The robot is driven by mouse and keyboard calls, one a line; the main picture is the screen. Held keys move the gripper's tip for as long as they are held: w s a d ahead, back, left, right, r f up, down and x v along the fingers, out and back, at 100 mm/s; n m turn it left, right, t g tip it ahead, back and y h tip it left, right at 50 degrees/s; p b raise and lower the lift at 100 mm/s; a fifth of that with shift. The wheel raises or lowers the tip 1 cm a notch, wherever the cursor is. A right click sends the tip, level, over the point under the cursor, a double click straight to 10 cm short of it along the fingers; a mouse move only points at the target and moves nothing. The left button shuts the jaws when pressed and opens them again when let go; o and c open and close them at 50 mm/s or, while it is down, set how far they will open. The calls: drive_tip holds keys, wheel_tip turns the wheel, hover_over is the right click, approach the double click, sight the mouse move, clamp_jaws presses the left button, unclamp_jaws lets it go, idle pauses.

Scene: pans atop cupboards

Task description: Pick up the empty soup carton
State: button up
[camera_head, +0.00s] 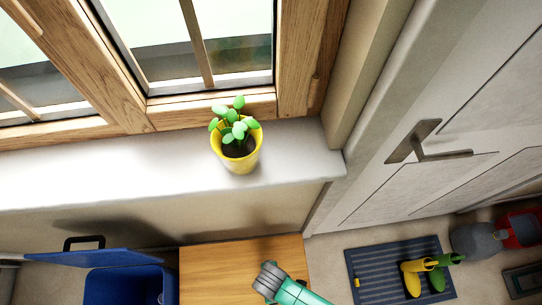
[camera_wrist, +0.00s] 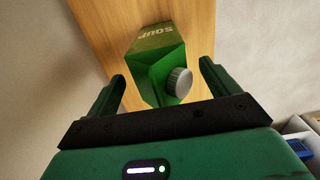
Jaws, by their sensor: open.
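The soup carton (camera_wrist: 157,60) is green with a gabled top, a grey screw cap and the word "SOUP" on its side. In the wrist view it is over the wooden surface, with its capped end towards me. My gripper (camera_wrist: 162,75) is open, with one finger on each side of the carton's capped end. Gaps show between both fingers and the carton, and it is not gripped. In the head view I cannot make out the carton; part of my arm shows over the wooden top (camera_head: 215,270) at the bottom edge.
A blue bin (camera_head: 125,283) with its lid raised stands left of the wooden top. A yellow pot with a plant (camera_head: 237,150) stands on the windowsill (camera_head: 80,180) above. A blue mat (camera_head: 375,270) with yellow and green boots lies at right, by a door (camera_head: 430,180).

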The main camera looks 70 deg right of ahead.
wheel_tip(320, 180, down, 2)
drive_tip(key=shift+f, duration=0.15)
drive_tip(key=c, duration=1.3)
drive_tip(key=w+a+r, duration=0.2)
drive_tip(key=a, duration=0.5)
drive_tip(key=w+a+r, duration=0.3)
drive_tip(key=a, duration=0.5)
drive_tip(key=shift+w, duration=0.25)
